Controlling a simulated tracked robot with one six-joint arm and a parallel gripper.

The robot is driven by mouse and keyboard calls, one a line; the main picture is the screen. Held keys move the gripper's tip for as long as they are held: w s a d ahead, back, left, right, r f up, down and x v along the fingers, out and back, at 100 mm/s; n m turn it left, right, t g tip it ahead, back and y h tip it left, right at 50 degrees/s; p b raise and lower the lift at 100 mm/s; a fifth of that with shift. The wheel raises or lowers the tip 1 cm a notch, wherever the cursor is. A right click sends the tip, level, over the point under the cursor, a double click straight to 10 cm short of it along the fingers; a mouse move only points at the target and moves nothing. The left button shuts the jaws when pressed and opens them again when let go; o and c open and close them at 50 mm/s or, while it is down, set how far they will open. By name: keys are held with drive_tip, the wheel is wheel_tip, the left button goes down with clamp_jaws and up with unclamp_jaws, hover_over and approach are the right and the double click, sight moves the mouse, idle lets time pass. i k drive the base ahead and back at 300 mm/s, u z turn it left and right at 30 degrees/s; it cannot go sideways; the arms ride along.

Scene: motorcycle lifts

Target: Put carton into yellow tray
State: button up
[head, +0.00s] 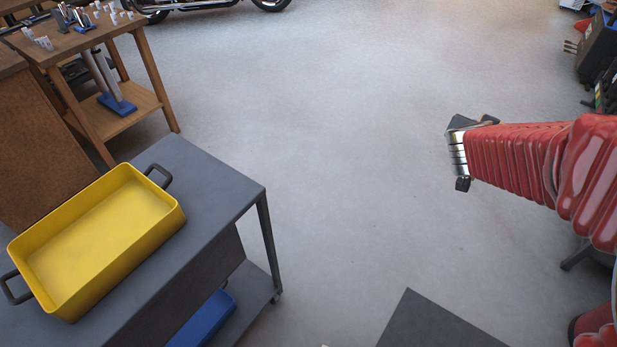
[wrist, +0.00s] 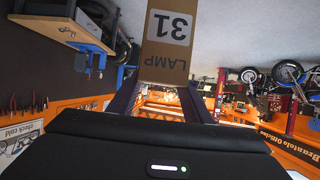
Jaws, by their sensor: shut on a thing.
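The yellow tray (head: 170,222) sits empty on a grey bench at the lower left of the head view, with a dark handle at each end. In the head view my gripper (head: 460,150) is at the end of my red arm on the right, over open floor and well away from the tray. I cannot make out the carton there.
The grey bench (head: 225,190) has a blue bin (head: 205,318) on its lower shelf. A wooden table (head: 90,45) with small items stands behind it. A dark grey surface (head: 440,325) shows at the bottom. Clear floor lies between my arm and the bench.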

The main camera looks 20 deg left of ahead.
sight(103, 253)
drive_tip(key=u, duration=0.5)
drive_tip(key=i, duration=0.25)
drive_tip(key=u, duration=2.8)
drive_tip(key=i, duration=0.2)
drive_tip(key=u, duration=1.35)
drive_tip(key=k, duration=0.2)
drive_tip(key=z, duration=0.1)
